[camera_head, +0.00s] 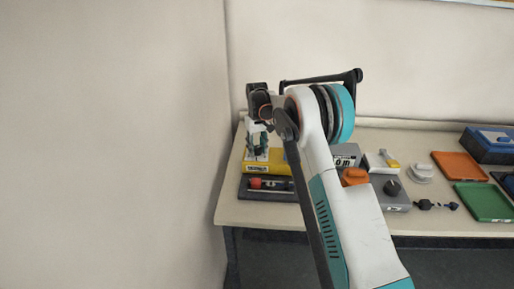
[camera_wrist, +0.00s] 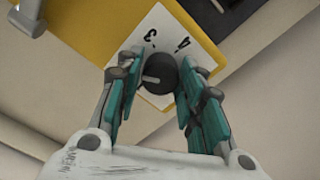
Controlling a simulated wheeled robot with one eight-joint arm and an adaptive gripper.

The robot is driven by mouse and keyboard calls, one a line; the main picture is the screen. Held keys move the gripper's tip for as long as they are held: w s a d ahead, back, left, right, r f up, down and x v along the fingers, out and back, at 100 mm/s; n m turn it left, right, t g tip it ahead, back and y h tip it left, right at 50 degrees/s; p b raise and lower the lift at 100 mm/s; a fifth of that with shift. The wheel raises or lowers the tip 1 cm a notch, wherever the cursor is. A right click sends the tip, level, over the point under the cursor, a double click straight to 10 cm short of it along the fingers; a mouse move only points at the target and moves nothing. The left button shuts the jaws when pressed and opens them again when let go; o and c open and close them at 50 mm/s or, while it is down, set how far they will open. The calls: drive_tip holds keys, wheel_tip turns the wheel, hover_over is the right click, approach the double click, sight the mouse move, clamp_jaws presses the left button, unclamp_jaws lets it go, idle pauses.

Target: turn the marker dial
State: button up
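The marker dial (camera_wrist: 158,73) is a round dark knob with a pale pointer line. It sits on a white plate (camera_wrist: 150,33) with the numbers 3 and 4, on a yellow base (camera_wrist: 88,25). In the wrist view my gripper (camera_wrist: 157,78) has its two teal fingers spread, one on each side of the dial. I cannot tell whether either finger touches it. In the head view my gripper (camera_head: 257,143) points down over the yellow base (camera_head: 266,167) at the table's left end, and the dial itself is hidden there.
A dark tray with a red knob (camera_head: 256,183) lies in front of the yellow base. A wall (camera_head: 180,120) stands close on the left.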

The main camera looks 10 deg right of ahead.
sight(257, 147)
drive_tip(key=shift+o, duration=0.6)
drive_tip(key=shift+r, duration=0.1)
wheel_tip(257, 147, up, 12)
idle(0.4)
